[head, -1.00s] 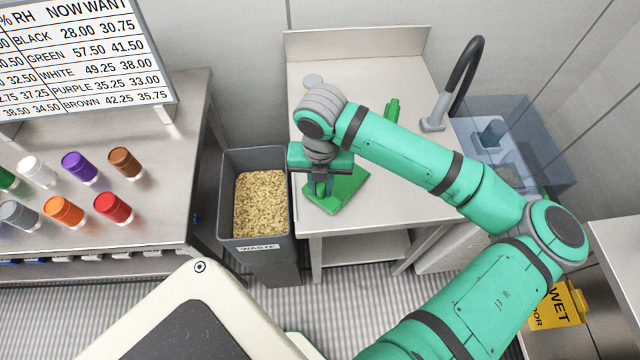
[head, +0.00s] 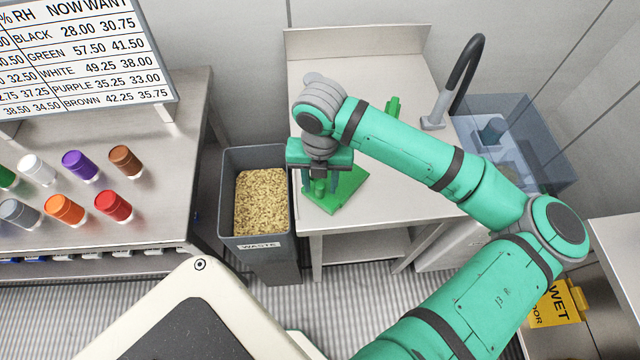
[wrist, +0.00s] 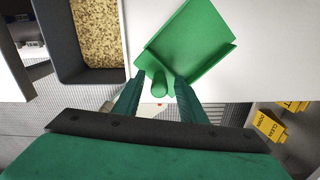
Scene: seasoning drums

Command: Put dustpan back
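The green dustpan (head: 345,190) appears to lie flat on the steel table (head: 385,205), near its front left corner. In the wrist view the dustpan's pan (wrist: 190,42) points away and its short round handle (wrist: 158,86) points toward me. My gripper (head: 319,194) is over the handle end, pointing down. In the wrist view my gripper (wrist: 160,82) has its two fingers apart, one on each side of the handle, with gaps showing. The fingers hide part of the dustpan in the head view.
A grey waste bin (head: 226,195) full of pale granules stands left of the table. Behind the gripper is another green object (head: 392,108), partly hidden by my arm. A black-hosed tap (head: 433,122) and clear blue tub (head: 530,130) are at right. The table's middle is clear.

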